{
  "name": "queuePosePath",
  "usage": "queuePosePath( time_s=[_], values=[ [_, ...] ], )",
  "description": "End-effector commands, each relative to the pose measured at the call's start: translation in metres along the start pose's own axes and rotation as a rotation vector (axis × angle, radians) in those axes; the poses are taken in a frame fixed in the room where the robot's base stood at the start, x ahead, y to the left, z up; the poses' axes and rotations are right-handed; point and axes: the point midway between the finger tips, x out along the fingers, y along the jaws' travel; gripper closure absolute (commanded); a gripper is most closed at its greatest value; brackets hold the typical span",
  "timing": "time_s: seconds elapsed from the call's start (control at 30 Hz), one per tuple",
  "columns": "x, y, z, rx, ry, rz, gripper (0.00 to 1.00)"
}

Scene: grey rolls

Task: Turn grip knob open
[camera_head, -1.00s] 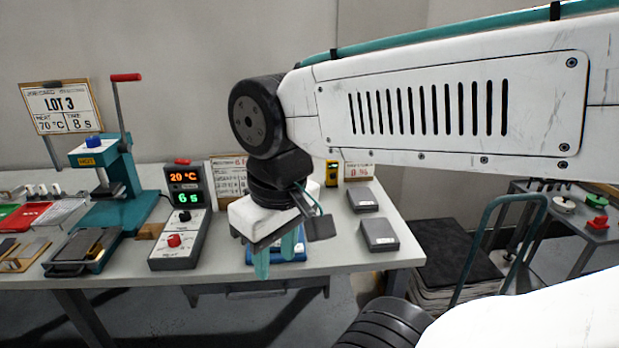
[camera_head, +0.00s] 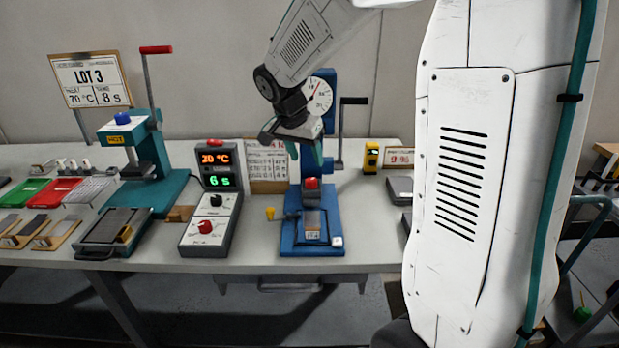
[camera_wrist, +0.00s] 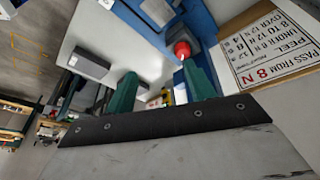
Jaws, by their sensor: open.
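The blue test stand (camera_head: 288,240) stands on the bench, with a round dial (camera_head: 318,96) at its top. A red knob (camera_head: 312,183) sits on its middle above a grey plate, and a small yellow knob (camera_head: 270,213) sticks out at its left. I cannot tell which of these is the grip knob. My gripper (camera_head: 306,154) is open and empty, above the red knob and in front of the stand's column. In the wrist view the red knob (camera_wrist: 182,50) appears beside the right fingertip of my gripper (camera_wrist: 159,70); contact cannot be told.
A controller box (camera_head: 212,222) reading 20 °C and 6 s stands left of the stand. A teal press (camera_head: 150,185) is farther left. A lever (camera_head: 340,130) stands right of the dial. A printed card (camera_head: 266,166) is behind.

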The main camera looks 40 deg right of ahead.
Motion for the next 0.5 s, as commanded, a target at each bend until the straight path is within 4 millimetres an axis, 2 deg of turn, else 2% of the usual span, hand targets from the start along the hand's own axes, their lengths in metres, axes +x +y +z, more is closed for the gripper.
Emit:
queuePosePath(
  time_s=[0.03, 0.2, 0.33, 0.5],
  values=[
    [0.018, -0.013, -0.010, 0.056, 0.008, 0.012, 0.46],
    [0.055, -0.040, -0.030, 0.198, 0.039, 0.020, 0.46],
    [0.069, -0.048, -0.037, 0.243, 0.049, 0.021, 0.46],
    [0.090, -0.048, -0.038, 0.251, 0.049, 0.023, 0.46]
  ],
)
